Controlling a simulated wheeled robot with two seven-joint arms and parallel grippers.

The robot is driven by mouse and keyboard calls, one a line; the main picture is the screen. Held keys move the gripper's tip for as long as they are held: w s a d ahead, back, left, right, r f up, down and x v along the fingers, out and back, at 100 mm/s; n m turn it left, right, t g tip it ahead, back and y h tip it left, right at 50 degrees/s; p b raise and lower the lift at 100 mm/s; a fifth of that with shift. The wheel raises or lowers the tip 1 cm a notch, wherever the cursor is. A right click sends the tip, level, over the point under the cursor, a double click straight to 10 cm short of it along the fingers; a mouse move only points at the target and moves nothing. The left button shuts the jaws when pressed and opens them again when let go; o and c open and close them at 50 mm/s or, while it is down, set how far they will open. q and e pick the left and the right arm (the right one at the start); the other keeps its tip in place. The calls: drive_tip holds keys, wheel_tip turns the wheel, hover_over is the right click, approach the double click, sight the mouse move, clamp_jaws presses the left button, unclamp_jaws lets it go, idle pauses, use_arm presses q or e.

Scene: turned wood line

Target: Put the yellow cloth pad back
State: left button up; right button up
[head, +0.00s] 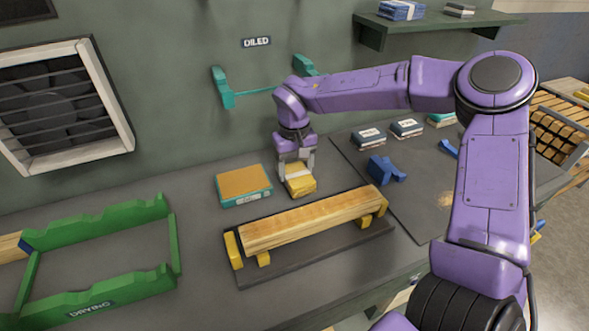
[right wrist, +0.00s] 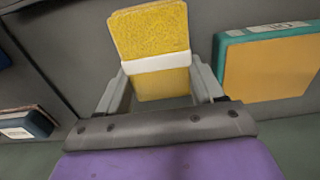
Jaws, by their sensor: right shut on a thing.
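The yellow cloth pad (head: 300,185) has a white band around it and sits between the fingers of my right gripper (head: 296,163), just behind the wooden beam. In the right wrist view the yellow cloth pad (right wrist: 152,40) fills the space between the fingertips, and the right gripper (right wrist: 160,82) is shut on its sides. Whether the pad touches the bench is hard to tell. A teal-edged block with a tan top (head: 244,183) lies just left of the pad, apart from it. It also shows at right in the right wrist view (right wrist: 270,68). My left gripper is out of view.
A long wooden beam (head: 310,218) rests on yellow supports on a dark board in front. A green rack (head: 95,225) labelled DRYING stands at left. A blue object (head: 386,169) and small labelled blocks (head: 369,137) lie at right. Teal brackets (head: 224,88) are on the wall.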

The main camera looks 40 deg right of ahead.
drive_tip(key=shift+w+f, duration=0.1)
drive_tip(key=shift+f, duration=0.3)
drive_tip(key=shift+f, duration=0.1)
drive_tip(key=o, duration=1.4)
